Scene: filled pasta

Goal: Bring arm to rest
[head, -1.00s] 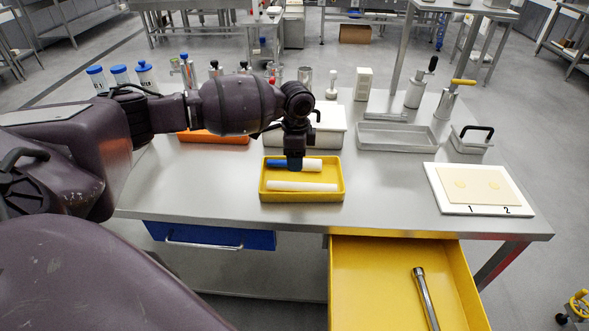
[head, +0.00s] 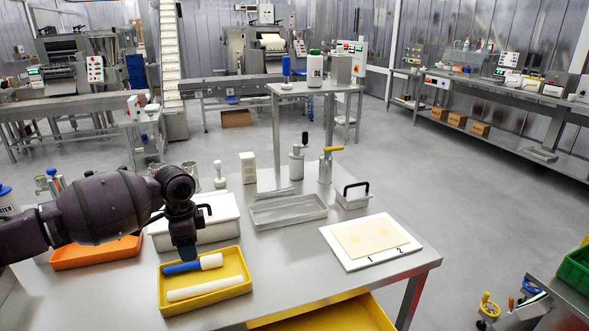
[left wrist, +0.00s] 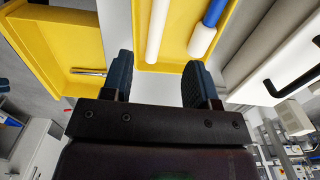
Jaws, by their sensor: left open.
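My left gripper (head: 184,248) hangs over the yellow tray (head: 236,289) on the steel table. In the left wrist view the two fingers of the left gripper (left wrist: 157,80) are apart with nothing between them. The tray holds a white rod (head: 205,289) and a blue-handled piece with a white end (head: 211,261). In the left wrist view the white rod (left wrist: 157,30) and the blue-handled piece (left wrist: 203,38) lie beyond the fingertips. My left arm comes in from the left. My right gripper is in neither view.
The open yellow drawer (head: 335,316) sticks out at the front. A white lidded box (head: 215,232), an orange tray (head: 95,250), a grey metal tray (head: 288,211) and a numbered white board (head: 340,258) stand on the table. Bare table lies right of the yellow tray.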

